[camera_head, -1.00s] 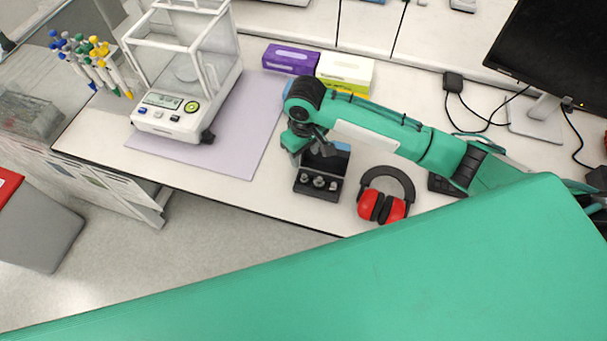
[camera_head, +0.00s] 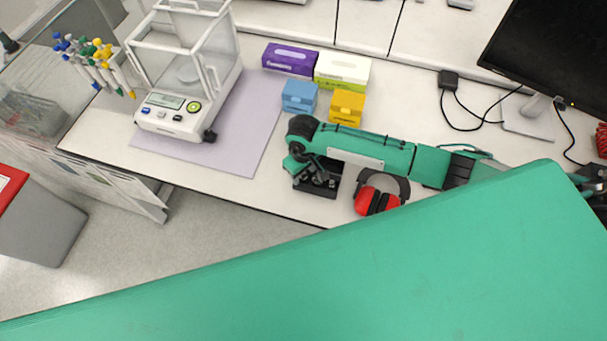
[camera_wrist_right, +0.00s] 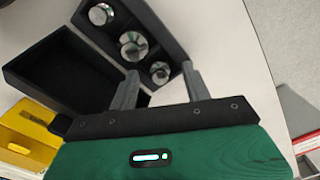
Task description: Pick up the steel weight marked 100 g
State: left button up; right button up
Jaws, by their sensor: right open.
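Several shiny steel weights sit in a row in a black case; the wrist view shows a larger weight (camera_wrist_right: 133,46), a smaller weight (camera_wrist_right: 160,72) and another at the top (camera_wrist_right: 100,13). No markings are readable, so I cannot tell which is 100 g. The case (camera_wrist_right: 165,25) has its lid (camera_wrist_right: 70,60) open. My right gripper (camera_wrist_right: 160,68) is open over the case, and the smaller weight appears between its fingertips; I see no contact. In the head view the right gripper (camera_head: 320,173) partly hides the case (camera_head: 322,191). My left gripper is not in view.
Red ear muffs (camera_head: 376,200) lie just right of the case. A blue box (camera_head: 299,95) and a yellow box (camera_head: 347,106) stand behind my right arm. A balance (camera_head: 178,115) stands on a lilac mat (camera_head: 240,150) to the left. The table's front edge is close to the case.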

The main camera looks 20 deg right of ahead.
grip_shut()
